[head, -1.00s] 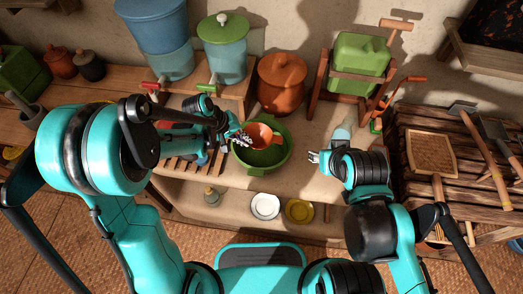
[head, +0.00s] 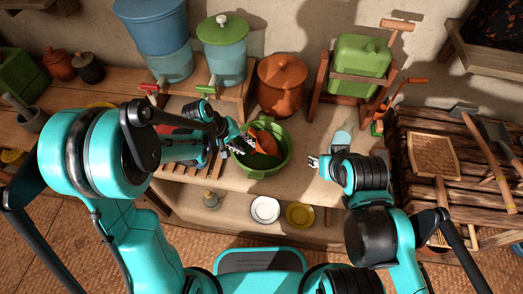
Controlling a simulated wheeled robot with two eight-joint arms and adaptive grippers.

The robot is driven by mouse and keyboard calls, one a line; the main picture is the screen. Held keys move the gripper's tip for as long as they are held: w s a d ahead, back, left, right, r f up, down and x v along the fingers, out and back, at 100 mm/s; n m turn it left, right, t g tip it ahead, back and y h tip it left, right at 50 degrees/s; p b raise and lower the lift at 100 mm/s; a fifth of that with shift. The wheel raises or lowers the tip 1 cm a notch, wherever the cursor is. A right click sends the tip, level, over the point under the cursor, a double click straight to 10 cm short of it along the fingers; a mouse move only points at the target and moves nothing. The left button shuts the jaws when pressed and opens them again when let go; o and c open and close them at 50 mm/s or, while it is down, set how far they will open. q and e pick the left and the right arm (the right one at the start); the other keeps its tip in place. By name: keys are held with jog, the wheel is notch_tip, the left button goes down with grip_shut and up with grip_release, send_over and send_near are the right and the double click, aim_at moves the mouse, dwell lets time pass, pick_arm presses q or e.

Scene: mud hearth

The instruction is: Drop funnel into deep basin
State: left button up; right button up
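The orange funnel (head: 267,142) lies tilted inside the green deep basin (head: 281,164) on the clay counter. My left gripper (head: 244,147) is at the basin's left side, just left of the funnel. Its fingers look parted and no longer line up with the funnel's rim; whether they still touch it is hard to tell. My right gripper (head: 313,162) is open and empty over the counter, right of the basin and apart from it.
An orange lidded pot (head: 282,85) and blue and green dispensers (head: 222,50) stand behind the basin. A green press in a wooden frame (head: 358,60) is at back right. White (head: 265,210) and yellow plates (head: 300,215) are on the lower shelf.

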pick_arm(q)
jog(key=v, duration=1.1)
jog(key=shift+a+r, duration=0.25)
jog(key=shift+s, duration=0.15)
jog(key=s+a+r+m+t+y, duration=0.2)
jog(key=s+a, duration=0.2)
jog(key=s, duration=0.2)
jog(key=s+a+r+m+t+y, duration=0.1)
jog(key=s+a+r+t+y, duration=0.1)
jog(key=s, duration=0.4)
jog(key=shift+s+a+m+t+y, duration=0.35)
jog(key=shift+a+t+y, duration=0.3)
jog(key=shift+a, duration=0.5)
